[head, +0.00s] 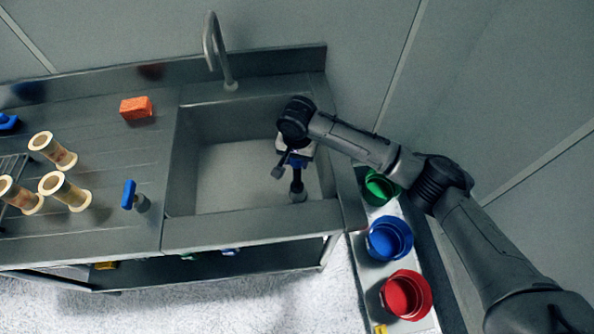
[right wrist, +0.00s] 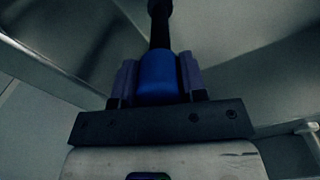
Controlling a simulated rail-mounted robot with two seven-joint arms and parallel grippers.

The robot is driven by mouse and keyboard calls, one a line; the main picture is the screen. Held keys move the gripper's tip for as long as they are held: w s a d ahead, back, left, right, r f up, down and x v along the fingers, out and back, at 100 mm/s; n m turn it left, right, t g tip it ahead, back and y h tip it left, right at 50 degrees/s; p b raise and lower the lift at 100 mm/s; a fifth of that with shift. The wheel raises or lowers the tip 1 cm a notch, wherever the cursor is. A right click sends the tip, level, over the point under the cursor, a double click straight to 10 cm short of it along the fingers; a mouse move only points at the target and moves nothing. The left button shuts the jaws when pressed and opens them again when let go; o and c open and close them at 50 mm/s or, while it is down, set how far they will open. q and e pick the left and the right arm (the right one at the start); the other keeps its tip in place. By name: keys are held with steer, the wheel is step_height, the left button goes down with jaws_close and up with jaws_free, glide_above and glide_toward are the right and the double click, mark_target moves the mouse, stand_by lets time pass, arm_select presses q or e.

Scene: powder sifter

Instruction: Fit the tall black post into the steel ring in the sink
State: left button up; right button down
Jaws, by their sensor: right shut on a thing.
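My right gripper (head: 296,160) reaches down over the right part of the steel sink (head: 235,180). It is shut on the blue part of the tall black post (head: 297,185). In the right wrist view the jaws (right wrist: 158,80) press on both sides of the blue part (right wrist: 158,76), and the black shaft (right wrist: 160,25) runs on from it. In the head view the post's lower end is low in the sink, towards its front right. I cannot make out the steel ring, so I cannot tell whether the post is in it. My left gripper is not in view.
The tap (head: 215,50) stands behind the sink. An orange sponge (head: 136,107), a blue-handled tool (head: 130,194) and several tan spools (head: 60,188) are on the drainboard at left. Green (head: 379,188), blue (head: 389,238) and red (head: 406,294) buckets line the right side.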

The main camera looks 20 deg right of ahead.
mark_target(297, 173)
step_height(297, 173, down, 5)
steer(key=shift+b, duration=0.75)
steer(key=c, duration=0.7)
jaws_free()
steer(key=shift+f, duration=0.1)
steer(key=shift+o, duration=0.2)
